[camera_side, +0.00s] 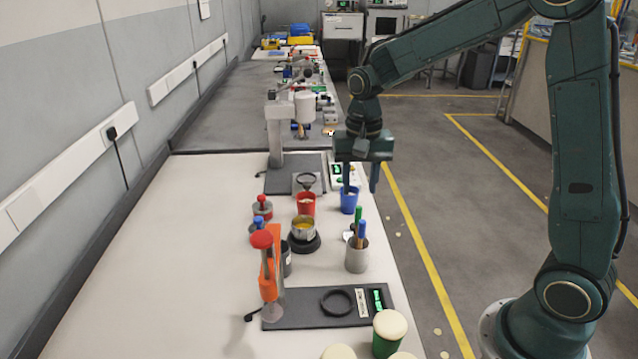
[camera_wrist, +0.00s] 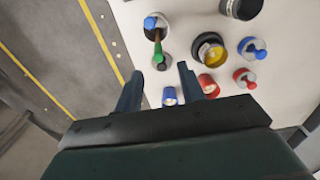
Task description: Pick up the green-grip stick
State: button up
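The green-grip stick (camera_side: 358,214) stands in a grey cup (camera_side: 356,260) near the table's right edge, beside a blue-grip stick (camera_side: 362,229). In the wrist view, the green grip (camera_wrist: 159,57) shows just beyond my fingertips, with the blue grip (camera_wrist: 150,23) farther up. The lower parts of both sticks are hidden inside the cup. My gripper (camera_side: 360,183) is open and empty, above and behind the cup in the side view, close over a blue cup (camera_side: 349,199). Its two fingers (camera_wrist: 160,72) are spread apart in the wrist view, with the green grip lying roughly between their lines.
A red cup (camera_side: 305,203) and a pot of yellow contents (camera_side: 303,229) stand left of the grey cup. An orange stand with a red knob (camera_side: 270,262) and a dark base plate (camera_side: 310,308) are in front. The table's left side is clear.

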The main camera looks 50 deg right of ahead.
aim_at(359, 206)
jog(key=shift+f, duration=2.1)
jog(key=shift+s+d+f, duration=0.1)
jog(key=shift+f, duration=2.5)
grip_shut()
